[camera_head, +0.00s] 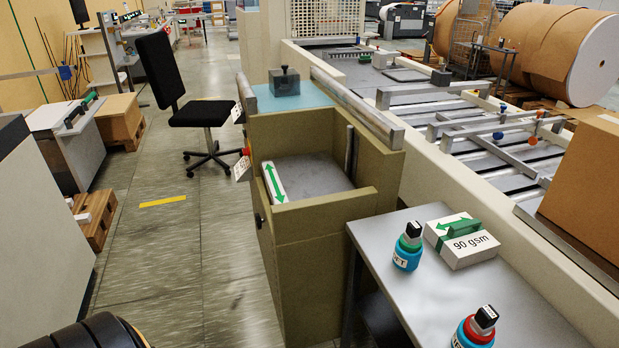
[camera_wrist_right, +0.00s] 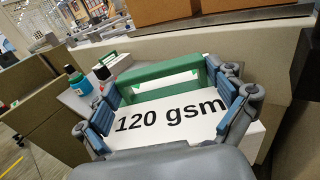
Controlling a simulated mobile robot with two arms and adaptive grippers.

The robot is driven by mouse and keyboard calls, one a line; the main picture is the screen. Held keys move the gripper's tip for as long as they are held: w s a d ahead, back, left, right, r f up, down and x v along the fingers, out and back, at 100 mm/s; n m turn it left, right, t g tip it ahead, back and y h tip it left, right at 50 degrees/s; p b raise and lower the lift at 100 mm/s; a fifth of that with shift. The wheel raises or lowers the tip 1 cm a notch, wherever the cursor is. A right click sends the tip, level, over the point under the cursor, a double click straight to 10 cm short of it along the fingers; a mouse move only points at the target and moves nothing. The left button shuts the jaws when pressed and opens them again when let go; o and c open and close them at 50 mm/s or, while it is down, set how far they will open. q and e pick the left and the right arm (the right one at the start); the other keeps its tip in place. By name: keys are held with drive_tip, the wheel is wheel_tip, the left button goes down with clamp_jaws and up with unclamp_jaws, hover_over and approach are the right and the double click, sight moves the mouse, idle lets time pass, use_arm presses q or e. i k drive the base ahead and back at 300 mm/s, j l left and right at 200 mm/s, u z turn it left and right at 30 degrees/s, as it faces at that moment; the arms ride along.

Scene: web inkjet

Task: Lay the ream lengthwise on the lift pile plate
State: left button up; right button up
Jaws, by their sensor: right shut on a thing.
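My right gripper (camera_wrist_right: 165,112) is shut on a white ream marked "120 gsm" (camera_wrist_right: 170,112), with blue-padded fingers on its two sides and a green band across its far part. The ream and this gripper are out of the head view. The lift pile plate appears to be the grey floor (camera_head: 312,172) inside the olive open-topped box (camera_head: 318,232). A white strip with a green double arrow (camera_head: 273,182) stands along its left side. My left gripper is not in view.
A second ream, "90 gsm" (camera_head: 462,243), lies on the grey side table (camera_head: 430,295) beside two ink bottles (camera_head: 408,247) (camera_head: 474,328). The box's walls and metal rail (camera_head: 355,108) border the plate. A brown carton (camera_head: 590,185) stands at right. The plate looks empty.

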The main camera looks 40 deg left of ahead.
sight(311, 175)
drive_tip(key=i+j, duration=0.1)
drive_tip(key=j, duration=0.55)
drive_tip(key=i+j, duration=0.1)
drive_tip(key=j, duration=0.6)
drive_tip(key=i+j, duration=0.1)
drive_tip(key=j, duration=0.55)
drive_tip(key=i+j, duration=0.15)
drive_tip(key=j, duration=0.55)
drive_tip(key=i+j, duration=0.1)
drive_tip(key=j, duration=0.55)
drive_tip(key=i+j, duration=0.1)
drive_tip(key=j, duration=0.55)
drive_tip(key=i+j, duration=0.1)
drive_tip(key=j, duration=0.6)
drive_tip(key=i+j+z, duration=0.1)
drive_tip(key=j, duration=0.55)
